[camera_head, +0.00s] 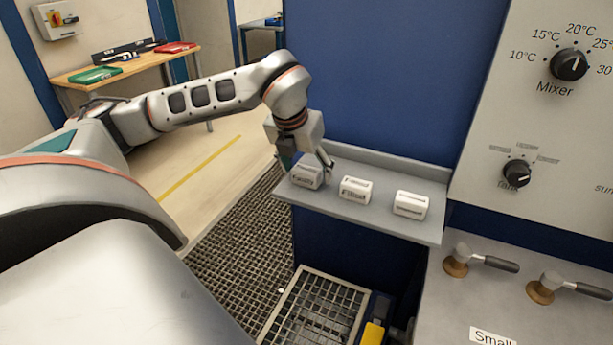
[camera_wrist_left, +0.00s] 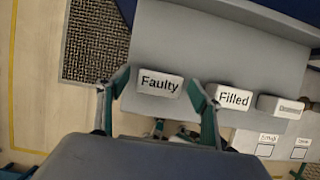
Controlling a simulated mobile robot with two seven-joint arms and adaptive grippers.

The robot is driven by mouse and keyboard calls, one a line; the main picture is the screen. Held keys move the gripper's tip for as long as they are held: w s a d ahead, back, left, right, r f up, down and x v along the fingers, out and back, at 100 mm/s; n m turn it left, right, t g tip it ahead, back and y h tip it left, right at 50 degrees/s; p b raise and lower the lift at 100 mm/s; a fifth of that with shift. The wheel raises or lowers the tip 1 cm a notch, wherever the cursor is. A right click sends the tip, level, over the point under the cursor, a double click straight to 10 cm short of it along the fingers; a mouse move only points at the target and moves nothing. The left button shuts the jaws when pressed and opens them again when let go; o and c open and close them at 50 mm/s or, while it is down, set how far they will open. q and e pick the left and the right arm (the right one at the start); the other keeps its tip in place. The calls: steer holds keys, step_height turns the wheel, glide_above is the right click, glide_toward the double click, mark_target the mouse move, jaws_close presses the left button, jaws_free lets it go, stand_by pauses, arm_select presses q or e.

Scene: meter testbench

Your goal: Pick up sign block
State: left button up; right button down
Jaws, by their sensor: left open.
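Three white sign blocks sit in a row on a grey shelf (camera_head: 375,208). The left one, marked "Faulty" (camera_head: 306,178), is partly behind my left gripper (camera_head: 308,165). The middle one reads "Filled" (camera_head: 355,189). The right block (camera_head: 411,204) has a label too small to read. In the left wrist view, the "Faulty" block (camera_wrist_left: 159,84) lies between the two spread fingers of my left gripper (camera_wrist_left: 160,90). The "Filled" block (camera_wrist_left: 234,97) is just right of the right finger. The third block (camera_wrist_left: 280,106) is farther right. I cannot tell whether the fingers touch the block. My right gripper is not in view.
A blue panel (camera_head: 375,75) rises behind the shelf. A control panel with a Mixer knob (camera_head: 569,65) stands at right, with valve handles (camera_head: 487,261) below. A wooden table (camera_head: 125,66) stands at the back left. A floor grate (camera_head: 235,230) lies left of the shelf.

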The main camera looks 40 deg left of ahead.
arm_select(q)
steer(key=shift+w+f, duration=0.1)
steer(key=shift+f, duration=0.15)
steer(key=c, duration=1.2)
steer(key=shift+r, duration=0.15)
